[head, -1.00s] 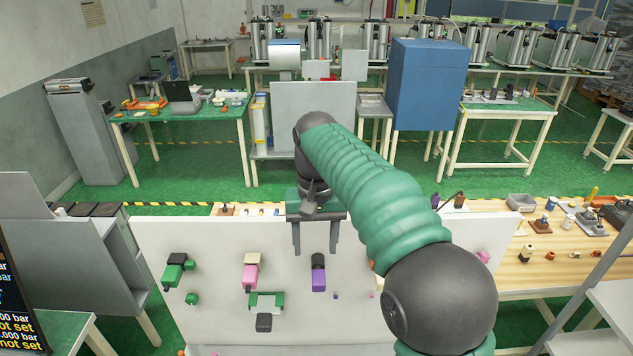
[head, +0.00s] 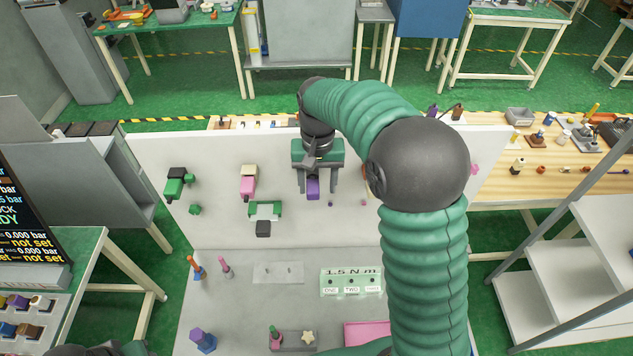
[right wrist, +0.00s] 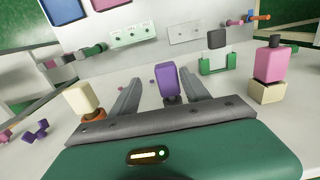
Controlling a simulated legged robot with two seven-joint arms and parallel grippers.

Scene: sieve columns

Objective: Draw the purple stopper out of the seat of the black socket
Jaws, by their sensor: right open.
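The purple stopper (head: 313,188) sits on the upright white panel, below and between the fingers of my right gripper (head: 319,188). In the right wrist view the purple stopper (right wrist: 167,78) stands between the two open fingers of the gripper (right wrist: 158,82), with a gap visible on each side. The black socket (right wrist: 172,100) shows only as a small dark part at the stopper's base. In the head view the gripper body hides the socket. The stopper appears still seated.
On the panel (head: 215,228) a pink stopper (head: 248,187) in a beige socket, a green stopper (head: 174,188) in a black socket and a green bracket (head: 265,210) sit to the left. A grey shelf (head: 225,300) with fixtures lies below. My right arm covers the panel's right part.

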